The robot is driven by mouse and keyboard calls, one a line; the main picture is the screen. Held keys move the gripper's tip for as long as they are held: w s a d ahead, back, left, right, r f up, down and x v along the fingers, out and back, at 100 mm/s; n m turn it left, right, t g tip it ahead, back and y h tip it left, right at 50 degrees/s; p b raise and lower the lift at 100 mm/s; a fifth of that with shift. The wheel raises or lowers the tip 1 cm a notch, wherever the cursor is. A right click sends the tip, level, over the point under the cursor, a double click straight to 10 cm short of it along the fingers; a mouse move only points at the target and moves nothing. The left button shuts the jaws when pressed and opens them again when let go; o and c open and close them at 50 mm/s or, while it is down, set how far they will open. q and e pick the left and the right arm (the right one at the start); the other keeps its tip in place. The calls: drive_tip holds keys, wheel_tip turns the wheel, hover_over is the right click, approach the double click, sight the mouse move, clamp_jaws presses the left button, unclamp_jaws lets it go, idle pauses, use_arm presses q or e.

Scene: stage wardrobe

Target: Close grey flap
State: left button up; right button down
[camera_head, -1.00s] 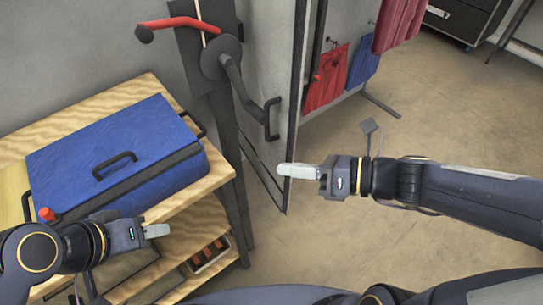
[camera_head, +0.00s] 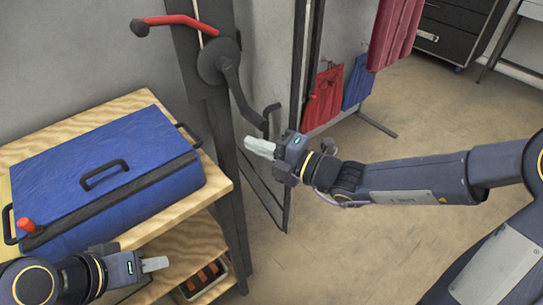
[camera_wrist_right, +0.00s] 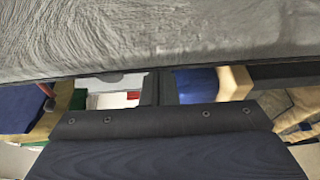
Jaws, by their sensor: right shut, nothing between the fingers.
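The grey flap (camera_head: 267,55) is an upright panel with a dark edge, seen at a steep angle beside a dark post. It stands swung out from the wall. A dark bar handle (camera_head: 266,117) is on it. My right gripper (camera_head: 260,147) is shut and empty, with its pale fingertips pointing left in front of the flap's lower part, just below the handle. I cannot tell whether it touches the flap. In the right wrist view a grey textured surface (camera_wrist_right: 160,35) fills the top. My left gripper (camera_head: 154,264) is low at the left, by the wooden shelf, away from the flap.
A blue case (camera_head: 110,165) lies on a wooden shelf unit (camera_head: 215,190) at the left. Red and blue cloths (camera_head: 325,95) hang behind the flap.

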drive_tip(key=shift+w+d, duration=0.45)
drive_tip(key=shift+d, duration=0.2)
drive_tip(key=shift+w+d, duration=0.4)
drive_tip(key=shift+d, duration=0.25)
